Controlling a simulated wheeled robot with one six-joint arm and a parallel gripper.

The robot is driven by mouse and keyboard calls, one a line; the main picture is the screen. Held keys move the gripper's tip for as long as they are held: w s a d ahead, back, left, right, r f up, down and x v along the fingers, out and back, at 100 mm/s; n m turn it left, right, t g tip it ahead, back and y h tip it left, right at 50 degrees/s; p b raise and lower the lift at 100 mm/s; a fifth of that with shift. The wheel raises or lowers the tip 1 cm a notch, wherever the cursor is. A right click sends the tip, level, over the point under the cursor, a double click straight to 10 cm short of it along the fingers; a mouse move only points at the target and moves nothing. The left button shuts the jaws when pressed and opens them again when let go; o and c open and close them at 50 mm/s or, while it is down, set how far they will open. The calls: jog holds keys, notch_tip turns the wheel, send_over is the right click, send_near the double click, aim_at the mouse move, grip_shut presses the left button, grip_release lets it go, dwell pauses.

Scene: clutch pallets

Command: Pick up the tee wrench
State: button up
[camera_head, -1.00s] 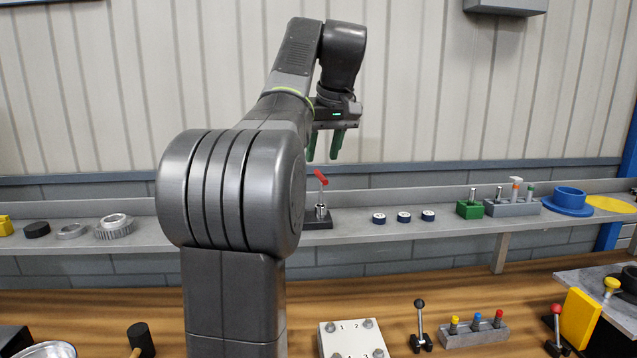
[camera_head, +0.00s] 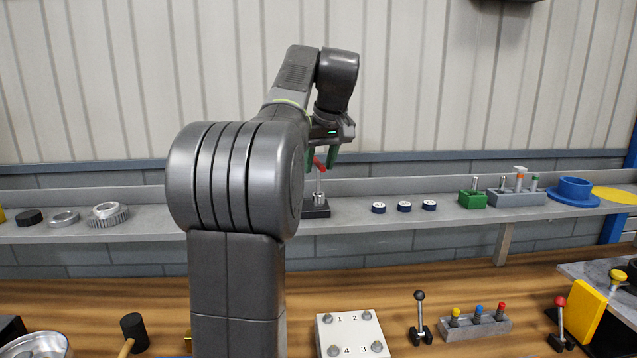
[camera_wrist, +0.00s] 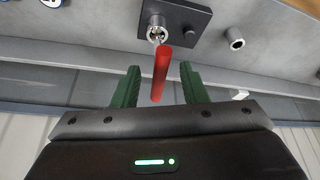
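The tee wrench has a red bar handle (camera_head: 319,164) on top of a thin silver stem. It stands upright with its lower end at a silver socket on a dark block (camera_head: 316,211) on the shelf. In the wrist view the red handle (camera_wrist: 161,75) lies between the two green fingers, with a gap on each side. The dark block (camera_wrist: 190,18) and the silver socket show beyond it. My gripper (camera_wrist: 160,70) is open, pointing down around the handle. In the head view my gripper (camera_head: 321,158) is at the handle's height, and its fingers partly cover the handle.
The grey shelf (camera_head: 400,233) carries several small dark-rimmed rings (camera_head: 404,206) to the right and a green block (camera_head: 472,199) farther right. A toothed gear (camera_head: 108,215) stands to the left. The wall is close behind. A wooden bench (camera_head: 450,285) lies below.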

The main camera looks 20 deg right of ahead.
aim_at(318, 194)
jog(key=x, duration=0.3)
jog(key=shift+f, duration=0.2)
jog(key=shift+c, duration=0.5)
grip_shut()
jog(key=shift+r+p, duration=1.05)
jog(key=shift+r, duration=4)
